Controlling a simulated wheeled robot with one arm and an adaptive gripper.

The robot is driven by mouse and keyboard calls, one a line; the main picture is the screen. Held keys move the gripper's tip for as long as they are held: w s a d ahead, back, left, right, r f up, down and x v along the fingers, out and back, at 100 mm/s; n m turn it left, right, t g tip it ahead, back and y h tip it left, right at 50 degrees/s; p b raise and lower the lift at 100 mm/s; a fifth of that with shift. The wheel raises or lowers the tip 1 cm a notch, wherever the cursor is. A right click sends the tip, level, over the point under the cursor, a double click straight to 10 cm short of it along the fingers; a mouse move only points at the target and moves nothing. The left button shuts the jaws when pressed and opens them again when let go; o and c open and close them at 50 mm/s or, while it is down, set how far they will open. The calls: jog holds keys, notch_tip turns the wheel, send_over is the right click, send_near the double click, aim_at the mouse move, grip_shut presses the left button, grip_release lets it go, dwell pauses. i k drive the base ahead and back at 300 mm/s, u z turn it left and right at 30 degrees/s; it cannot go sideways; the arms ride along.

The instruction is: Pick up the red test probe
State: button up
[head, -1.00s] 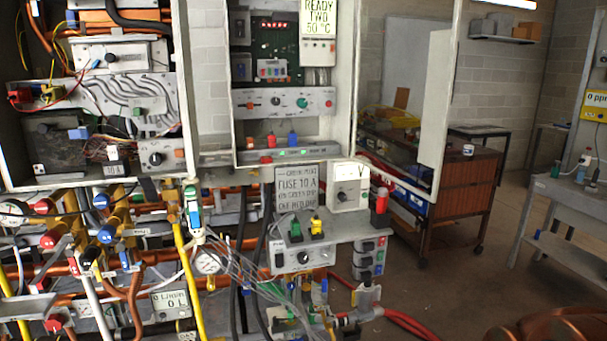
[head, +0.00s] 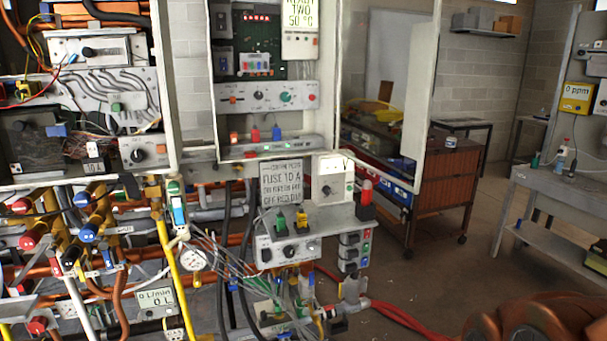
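A red upright piece (head: 367,186) stands in a dark holder at the right end of a small grey shelf (head: 330,214). It looks like the red test probe, but it is too small to be certain. A white meter box (head: 333,180) marked V stands just left of it. My gripper is not in view. Only a copper-coloured part, apparently of my arm, shows at the bottom right, well apart from the shelf.
A fuse sign (head: 282,182) and green and yellow plugs (head: 291,222) crowd the shelf. Pipes, valves and loose wires fill the left. Open floor (head: 440,275) lies right of the shelf, before a brown cabinet (head: 445,185) and grey bench (head: 565,200).

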aim_at(367, 185)
jog(key=z, duration=1.5)
jog(key=i, duration=1.15)
jog(key=u, duration=4.35)
